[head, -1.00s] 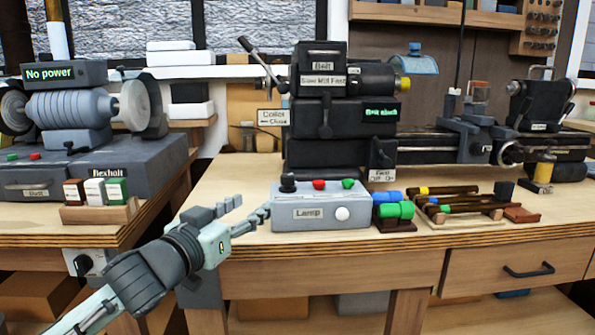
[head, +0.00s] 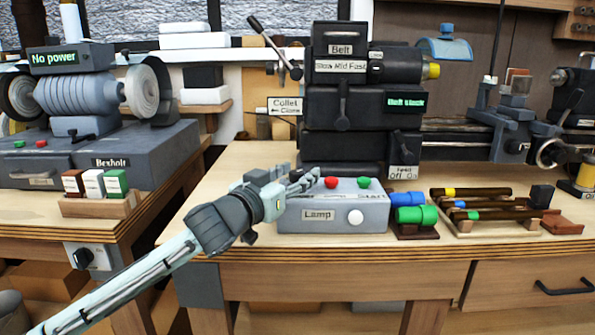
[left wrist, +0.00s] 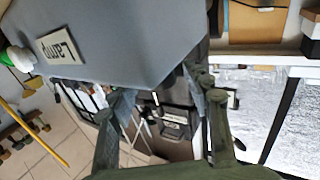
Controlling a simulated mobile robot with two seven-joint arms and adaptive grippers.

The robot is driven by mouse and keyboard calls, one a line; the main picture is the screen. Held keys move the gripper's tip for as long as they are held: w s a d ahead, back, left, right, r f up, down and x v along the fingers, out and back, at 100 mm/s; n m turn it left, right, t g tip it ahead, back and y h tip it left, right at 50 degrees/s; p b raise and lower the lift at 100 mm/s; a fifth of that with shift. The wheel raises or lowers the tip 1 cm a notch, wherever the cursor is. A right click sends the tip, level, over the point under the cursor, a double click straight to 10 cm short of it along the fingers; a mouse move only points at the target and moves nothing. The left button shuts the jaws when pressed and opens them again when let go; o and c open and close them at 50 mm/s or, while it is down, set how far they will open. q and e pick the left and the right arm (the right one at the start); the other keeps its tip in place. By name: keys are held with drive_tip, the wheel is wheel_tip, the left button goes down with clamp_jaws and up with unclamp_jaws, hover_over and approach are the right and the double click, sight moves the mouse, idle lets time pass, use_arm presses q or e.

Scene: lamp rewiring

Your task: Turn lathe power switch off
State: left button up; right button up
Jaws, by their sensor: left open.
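The grey control box labelled Lamp (head: 290,218) sits at the bench's front edge, with a red button (head: 331,182), a green button (head: 364,182) and a white knob (head: 355,217). Its black top knob, seen earlier at the left end, is hidden behind my gripper now. My left gripper (head: 297,178) is open at the box's top left, its fingers pointing right toward the red button; contact cannot be told. In the left wrist view the open fingers (left wrist: 160,90) show beside the grey box (left wrist: 110,30). My right gripper is not in view.
The black lathe headstock (head: 340,110) stands behind the box, with a small Feed lever unit (head: 404,150) at its right. Blue and green cylinders (head: 415,215) and a rack of tools (head: 480,208) lie right of the box. A No power grinder (head: 80,95) stands on the left bench.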

use_arm(q)
drive_tip(key=shift+w+d, duration=0.15)
drive_tip(key=shift+w, duration=0.15)
clamp_jaws()
